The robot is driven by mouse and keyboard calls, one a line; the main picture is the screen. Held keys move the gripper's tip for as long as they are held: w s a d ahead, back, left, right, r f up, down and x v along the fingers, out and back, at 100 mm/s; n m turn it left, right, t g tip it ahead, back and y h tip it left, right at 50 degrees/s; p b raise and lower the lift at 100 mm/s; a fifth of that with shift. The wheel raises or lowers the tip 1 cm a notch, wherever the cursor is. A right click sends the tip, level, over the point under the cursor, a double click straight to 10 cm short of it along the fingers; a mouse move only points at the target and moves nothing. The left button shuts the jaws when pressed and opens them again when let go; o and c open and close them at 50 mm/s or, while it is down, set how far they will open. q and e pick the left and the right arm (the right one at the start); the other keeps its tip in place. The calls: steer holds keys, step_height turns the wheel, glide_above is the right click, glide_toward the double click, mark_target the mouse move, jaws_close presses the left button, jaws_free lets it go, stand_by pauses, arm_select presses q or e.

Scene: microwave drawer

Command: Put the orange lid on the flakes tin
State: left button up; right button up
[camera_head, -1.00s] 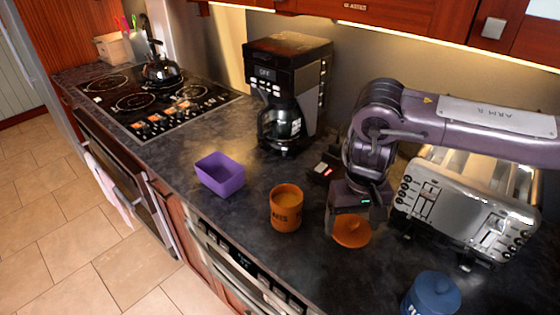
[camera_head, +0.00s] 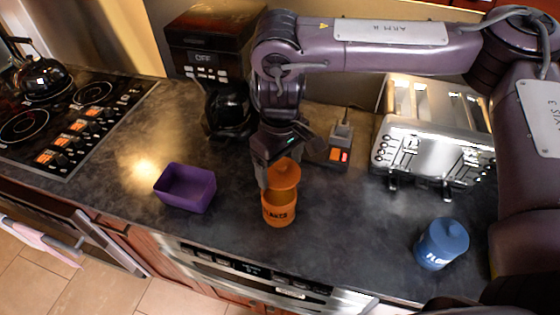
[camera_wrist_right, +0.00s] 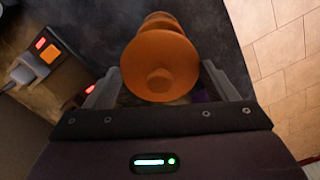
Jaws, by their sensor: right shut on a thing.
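The orange flakes tin (camera_head: 279,213) stands upright on the dark counter, its top partly open to view below the lid. The orange lid (camera_head: 284,175) is in my right gripper (camera_head: 275,176), just above the tin's rim and looking tilted in the head view. In the right wrist view the lid (camera_wrist_right: 160,66) sits between the two fingers of the right gripper (camera_wrist_right: 160,82), knob toward the camera. Part of the tin (camera_wrist_right: 160,21) shows beyond it. Whether lid and rim touch, I cannot tell. My left gripper is not in view.
A purple bowl (camera_head: 186,187) stands left of the tin. A blue flour tin (camera_head: 441,245) stands to the right, near the front edge. The toaster (camera_head: 432,150), a socket block (camera_head: 338,152) and the coffee maker (camera_head: 207,65) are behind. The counter between the tins is clear.

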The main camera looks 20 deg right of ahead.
mark_target(279, 177)
steer(key=shift+a+r, duration=0.1)
step_height(279, 177, down, 3)
steer(key=shift+w+f+b, duration=0.1)
steer(key=shift+b, duration=0.35)
steer(key=shift+f+b, duration=0.35)
steer(key=shift+f, duration=0.35)
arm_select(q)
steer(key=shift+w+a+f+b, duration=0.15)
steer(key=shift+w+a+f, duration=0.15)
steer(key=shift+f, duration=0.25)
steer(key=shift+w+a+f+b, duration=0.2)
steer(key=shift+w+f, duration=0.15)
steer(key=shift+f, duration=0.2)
arm_select(e)
steer(key=shift+f, duration=0.7)
arm_select(q)
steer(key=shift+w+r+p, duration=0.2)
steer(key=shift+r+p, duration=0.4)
steer(key=shift+p, duration=0.05)
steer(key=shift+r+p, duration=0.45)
arm_select(e)
steer(key=shift+f, duration=0.5)
steer(key=o, duration=1.1)
steer(key=shift+c, duration=0.2)
